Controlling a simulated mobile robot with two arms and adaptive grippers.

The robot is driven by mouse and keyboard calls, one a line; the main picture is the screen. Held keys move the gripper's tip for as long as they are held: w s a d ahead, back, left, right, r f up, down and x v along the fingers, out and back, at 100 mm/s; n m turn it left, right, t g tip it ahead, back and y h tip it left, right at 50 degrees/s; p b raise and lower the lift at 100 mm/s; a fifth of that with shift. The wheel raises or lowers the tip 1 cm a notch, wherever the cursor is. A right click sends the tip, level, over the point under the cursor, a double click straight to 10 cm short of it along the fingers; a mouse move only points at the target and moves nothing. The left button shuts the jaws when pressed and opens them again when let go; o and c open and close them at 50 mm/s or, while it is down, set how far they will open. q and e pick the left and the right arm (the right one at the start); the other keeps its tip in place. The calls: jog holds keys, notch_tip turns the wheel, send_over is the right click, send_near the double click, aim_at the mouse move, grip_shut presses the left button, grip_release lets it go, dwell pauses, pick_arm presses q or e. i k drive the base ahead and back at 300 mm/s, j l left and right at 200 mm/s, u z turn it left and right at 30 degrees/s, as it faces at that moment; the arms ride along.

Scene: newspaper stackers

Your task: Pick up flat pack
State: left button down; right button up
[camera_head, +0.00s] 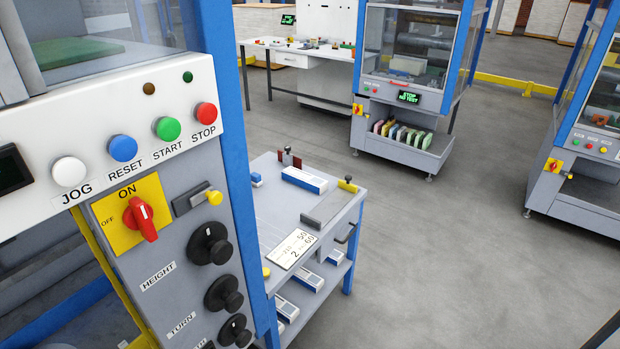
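A flat white-and-blue pack (304,180) lies on top of a grey-blue bench (268,205) in the middle of the view. Similar packs lie on the bench's lower shelf, one near the right (308,279) and one lower down (287,308), partly hidden by the bench top and the blue machine post. I cannot tell which of these is the flat pack of the task. Neither of my grippers is in view.
A machine control panel (150,235) with buttons, a red switch and black knobs fills the left foreground. A card with numbers (292,249) is at the bench's front. Other machines stand behind (405,148) and at right (570,190). Grey floor (450,250) right of the bench is clear.

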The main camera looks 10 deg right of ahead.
aim_at(309, 181)
jog(key=i+l+u, duration=0.45)
jog(key=l, duration=0.45)
jog(key=l+u, duration=0.4)
jog(key=l, duration=0.55)
jog(key=i+l+u, duration=0.1)
jog(key=l+u, duration=0.35)
jog(key=l, duration=0.6)
